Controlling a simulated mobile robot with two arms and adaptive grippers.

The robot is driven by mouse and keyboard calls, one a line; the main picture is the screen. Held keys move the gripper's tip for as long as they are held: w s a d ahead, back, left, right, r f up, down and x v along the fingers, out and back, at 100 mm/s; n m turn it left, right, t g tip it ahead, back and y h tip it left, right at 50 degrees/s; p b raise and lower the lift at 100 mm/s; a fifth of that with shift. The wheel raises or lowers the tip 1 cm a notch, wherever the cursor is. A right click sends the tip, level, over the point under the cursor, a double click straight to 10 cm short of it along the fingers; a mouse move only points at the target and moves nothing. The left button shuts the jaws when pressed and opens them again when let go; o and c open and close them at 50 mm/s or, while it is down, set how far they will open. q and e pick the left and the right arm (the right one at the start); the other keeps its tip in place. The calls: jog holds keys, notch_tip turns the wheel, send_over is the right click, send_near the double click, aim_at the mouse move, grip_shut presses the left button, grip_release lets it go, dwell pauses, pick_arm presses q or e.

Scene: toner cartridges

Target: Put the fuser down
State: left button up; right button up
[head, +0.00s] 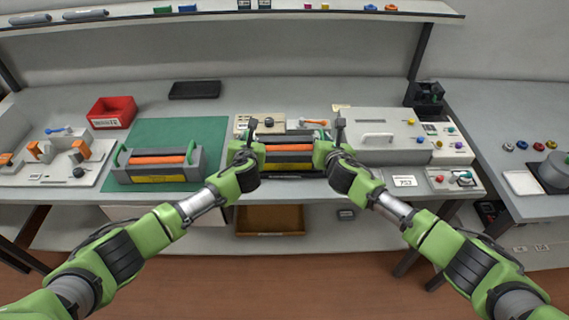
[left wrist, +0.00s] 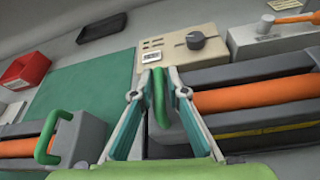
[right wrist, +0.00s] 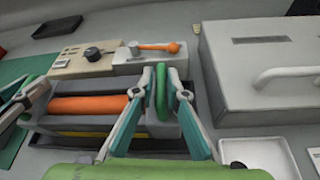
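A grey fuser with an orange roller and yellow label (head: 289,148) is between my two grippers, in front of the switch panel. It is level and over a dark tray (right wrist: 185,148); I cannot tell whether it touches it. My left gripper (head: 254,148) is shut on its left green handle (left wrist: 158,100). My right gripper (head: 328,148) is shut on its right green handle (right wrist: 162,90). A second, similar fuser (head: 158,161) lies on the green mat (head: 205,130) to the left, its handle also in the left wrist view (left wrist: 47,140).
A red bin (head: 112,112) and a black tray (head: 195,90) stand behind the mat. A panel with a dark knob (left wrist: 205,42) and an orange lever (right wrist: 160,47) is just behind the held fuser. A large grey box with a handle (head: 380,145) stands close on the right.

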pick_arm(q)
jog(key=shift+o, duration=0.6)
jog(key=shift+s+r, duration=0.1)
jog(key=shift+r, duration=0.1)
pick_arm(e)
jog(key=shift+o, duration=0.5)
jog(key=shift+s+r, duration=0.1)
jog(key=shift+r, duration=0.1)
jog(key=shift+f, duration=0.1)
pick_arm(q)
jog(key=shift+s, duration=0.2)
jog(key=shift+s+d+r, duration=0.1)
jog(key=shift+s+r, duration=0.05)
jog(key=shift+s, duration=0.15)
jog(key=v, duration=1.1)
pick_arm(e)
jog(key=v, duration=1.2)
